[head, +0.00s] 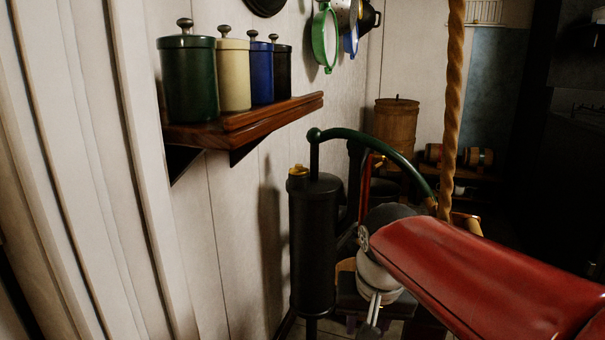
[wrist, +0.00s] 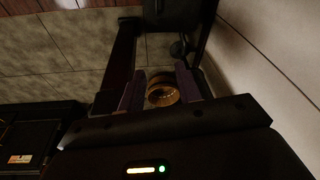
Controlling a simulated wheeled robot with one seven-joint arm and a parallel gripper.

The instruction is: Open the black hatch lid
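I cannot pick out a black hatch lid for sure in either view. My gripper (head: 367,324) hangs low in the head view, below the red arm cover and partly hidden by my own arm. In the wrist view, my gripper (wrist: 160,69) has its two dark purple fingers apart. A round brass piece (wrist: 164,98) shows between the fingers in that picture. I cannot tell its depth, and no contact is clear. The surroundings there are dark.
A black cylinder (head: 313,245) with a green curved handle (head: 377,140) stands left of my arm. A wooden shelf (head: 250,121) holds several lidded canisters. A rope (head: 452,100) hangs behind my arm. A wooden barrel (head: 396,130) stands at the back.

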